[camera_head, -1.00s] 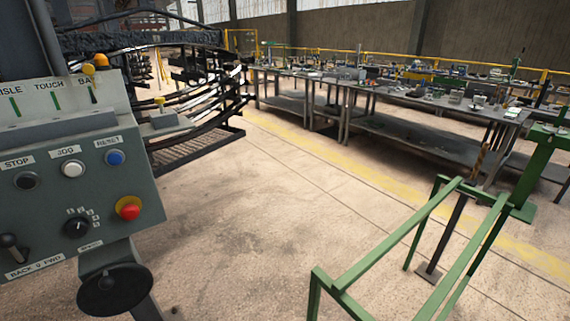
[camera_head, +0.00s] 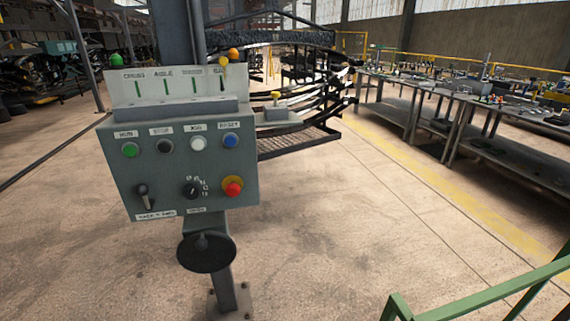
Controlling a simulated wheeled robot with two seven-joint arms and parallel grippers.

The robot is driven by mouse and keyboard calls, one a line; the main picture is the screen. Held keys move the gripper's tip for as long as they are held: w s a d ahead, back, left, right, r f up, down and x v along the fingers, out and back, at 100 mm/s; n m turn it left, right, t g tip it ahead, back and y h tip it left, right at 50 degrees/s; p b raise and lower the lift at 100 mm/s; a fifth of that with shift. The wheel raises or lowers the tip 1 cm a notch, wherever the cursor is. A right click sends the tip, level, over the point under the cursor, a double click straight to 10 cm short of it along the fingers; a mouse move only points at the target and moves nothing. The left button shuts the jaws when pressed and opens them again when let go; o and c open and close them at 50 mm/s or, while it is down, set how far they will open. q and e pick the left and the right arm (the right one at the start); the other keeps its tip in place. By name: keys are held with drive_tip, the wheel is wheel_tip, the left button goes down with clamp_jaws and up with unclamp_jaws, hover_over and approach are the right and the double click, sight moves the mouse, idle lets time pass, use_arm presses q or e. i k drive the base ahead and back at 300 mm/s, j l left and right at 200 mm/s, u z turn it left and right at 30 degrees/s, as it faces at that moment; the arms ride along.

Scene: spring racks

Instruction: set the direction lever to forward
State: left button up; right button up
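The direction lever (camera_head: 146,197) is a small dark lever at the lower left of the grey control panel (camera_head: 215,170), above a white label that is too small to read clearly now. Its knob is up and its tip points down, slightly to the right; I cannot tell its exact setting. Beside it are a black rotary knob (camera_head: 191,189) and a red button on a yellow collar (camera_head: 232,187). Above them is a row of green (camera_head: 130,150), black (camera_head: 165,146), white (camera_head: 197,144) and blue (camera_head: 230,140) buttons. Neither of my grippers is in view.
A dark handwheel (camera_head: 206,252) sits under the panel on its grey post (camera_head: 226,290). Green rails (camera_head: 490,297) stand at the lower right. Workbenches (camera_head: 450,105) line the back right. A rack with curved dark bars (camera_head: 310,105) stands behind the panel. The floor in front is open.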

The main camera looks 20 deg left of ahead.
sight(141, 190)
drive_tip(key=u, duration=1.25)
